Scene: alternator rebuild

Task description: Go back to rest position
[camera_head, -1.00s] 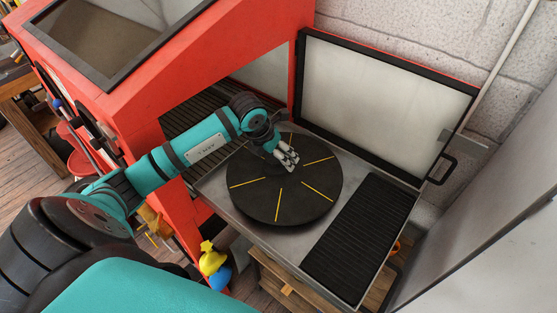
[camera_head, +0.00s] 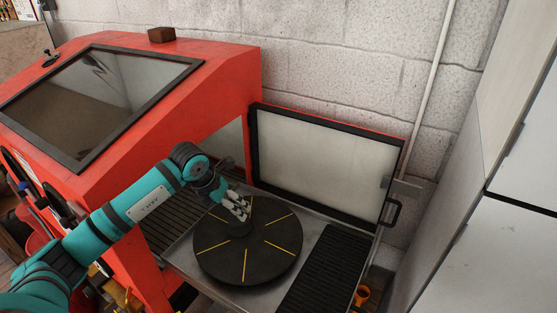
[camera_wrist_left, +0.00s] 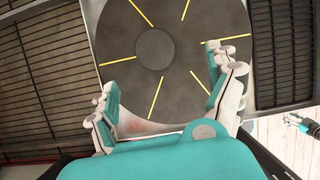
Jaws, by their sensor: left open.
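My left gripper (camera_head: 238,208) hangs over the far part of a round black turntable (camera_head: 268,262) in the head view. The gripper is open, and nothing shows between its fingers. In the left wrist view its two fingers (camera_wrist_left: 162,78) stand apart, with the turntable (camera_wrist_left: 185,75) beyond them. The turntable is bare, marked with several yellow radial lines. Whether the fingertips touch it I cannot tell. My left arm comes in from the left, past the front of a red cabinet (camera_head: 215,75). My right gripper does not show in the head view.
The turntable sits on a metal tray (camera_head: 180,255) beside a black ribbed mat (camera_head: 325,265). The cabinet's side door (camera_head: 325,165) stands open behind it. A brick wall (camera_head: 345,60) is at the back, grey cupboards (camera_head: 510,240) at the right. A small brown block (camera_head: 161,34) lies on the cabinet.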

